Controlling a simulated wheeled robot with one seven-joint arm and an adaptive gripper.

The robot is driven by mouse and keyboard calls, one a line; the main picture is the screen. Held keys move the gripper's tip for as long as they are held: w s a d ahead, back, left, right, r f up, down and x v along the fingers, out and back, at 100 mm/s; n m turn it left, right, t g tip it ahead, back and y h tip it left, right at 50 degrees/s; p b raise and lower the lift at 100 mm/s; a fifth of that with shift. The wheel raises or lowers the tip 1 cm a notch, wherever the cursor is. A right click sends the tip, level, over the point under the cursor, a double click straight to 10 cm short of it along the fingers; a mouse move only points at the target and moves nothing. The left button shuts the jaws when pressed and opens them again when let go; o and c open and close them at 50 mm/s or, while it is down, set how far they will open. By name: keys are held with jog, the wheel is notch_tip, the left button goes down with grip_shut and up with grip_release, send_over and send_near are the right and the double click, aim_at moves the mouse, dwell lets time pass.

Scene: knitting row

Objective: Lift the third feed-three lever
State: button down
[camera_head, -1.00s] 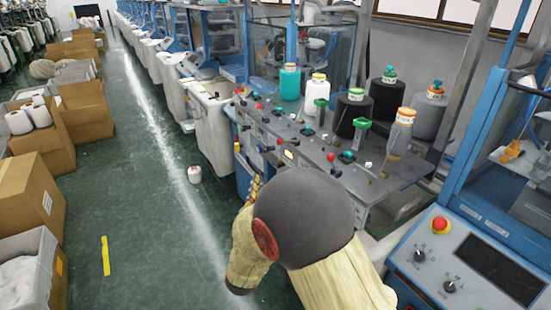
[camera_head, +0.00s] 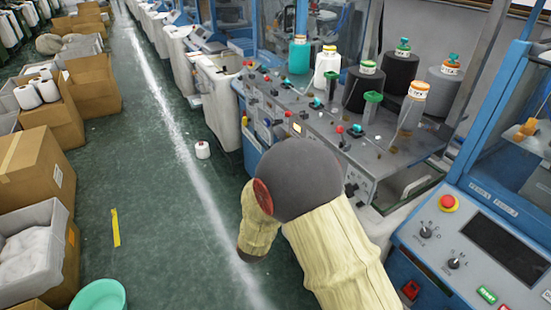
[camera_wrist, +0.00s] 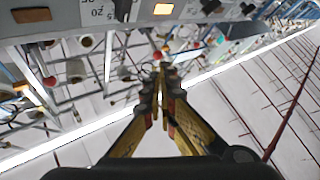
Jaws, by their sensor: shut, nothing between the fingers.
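The grey machine panel (camera_head: 330,150) runs along the row in the head view, with small levers and knobs on its front face. A black lever (camera_head: 352,188) shows just right of my arm. I cannot tell which lever is the third feed-three one. In the wrist view, my gripper (camera_wrist: 162,78) is shut and empty, its yellow and dark fingers together. Dark levers (camera_wrist: 122,10) stand on the panel face at the top, beside a lit amber lamp (camera_wrist: 163,9). The fingertips appear apart from them. In the head view my arm hides the gripper.
Yarn cones, including a white one (camera_head: 327,68) and a dark one (camera_head: 364,88), stand on the panel top. A control console (camera_head: 480,250) is at right. Cardboard boxes (camera_head: 35,170) line the left.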

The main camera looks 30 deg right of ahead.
aim_at(287, 113)
jog(key=b+x, duration=0.1)
jog(key=x, duration=0.9)
jog(key=shift+d+r, duration=0.1)
jog(key=shift+r, duration=0.05)
jog(key=shift+r+m+g, duration=0.3)
jog(key=shift+m+g, duration=0.1)
jog(key=shift+m, duration=0.1)
jog(key=shift+r+m+g+p, duration=0.55)
jog(key=shift+m+g+p, duration=0.05)
jog(key=shift+p, duration=0.35)
jog(key=d+r+m+g+y+p, duration=0.3)
jog(key=r+m+g+y+p, duration=0.2)
jog(key=p, duration=0.9)
jog(key=shift+d+r+m+p, duration=0.3)
jog(key=shift+d+r+m, duration=0.1)
jog(key=shift+r+m, duration=0.15)
